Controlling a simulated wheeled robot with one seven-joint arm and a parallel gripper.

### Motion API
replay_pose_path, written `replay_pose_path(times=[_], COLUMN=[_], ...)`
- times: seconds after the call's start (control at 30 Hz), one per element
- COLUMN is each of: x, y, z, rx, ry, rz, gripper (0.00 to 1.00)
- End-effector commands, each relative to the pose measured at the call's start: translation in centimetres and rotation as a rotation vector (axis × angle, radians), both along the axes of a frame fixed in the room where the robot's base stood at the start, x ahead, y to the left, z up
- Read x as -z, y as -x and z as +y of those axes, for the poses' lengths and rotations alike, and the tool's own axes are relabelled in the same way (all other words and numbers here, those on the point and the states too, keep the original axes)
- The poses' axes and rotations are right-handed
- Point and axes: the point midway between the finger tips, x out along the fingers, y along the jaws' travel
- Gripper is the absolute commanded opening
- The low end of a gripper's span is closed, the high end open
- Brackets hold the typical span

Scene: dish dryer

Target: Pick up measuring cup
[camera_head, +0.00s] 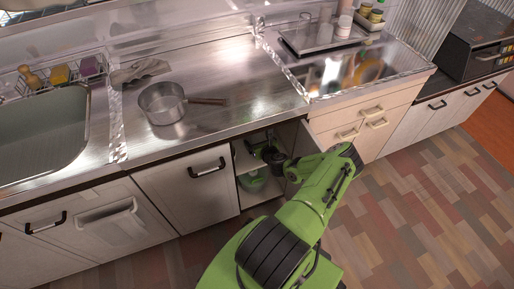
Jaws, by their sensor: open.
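My green arm reaches into an open cabinet (250,207) under the counter, right of the middle. My gripper (258,151) is a small dark shape inside the upper part of the opening. Its fingers are partly lost in shadow, but it is open. A pale greenish, see-through vessel (252,183) stands low in the cabinet, just below the gripper. It may be the measuring cup, but it is too small and dim to be sure. I cannot tell whether the gripper touches anything.
The sink (40,135) is at left, drawers (365,124) right of the cabinet. The patterned floor (420,200) at right is clear.

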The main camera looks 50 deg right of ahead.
Motion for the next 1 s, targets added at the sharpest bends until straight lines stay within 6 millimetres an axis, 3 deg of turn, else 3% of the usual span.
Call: replay_pose_path(times=[0.07, 0.57, 1.0], x=[-0.11, -0.14, -0.37], y=[0.02, 0.04, 0.01], z=[0.01, 0.04, 0.05], rx=[0.000, -0.001, -0.002], ry=[0.000, 0.001, 0.001], rz=[0.000, -0.001, -0.001], gripper=[0.92, 0.17, 0.15])
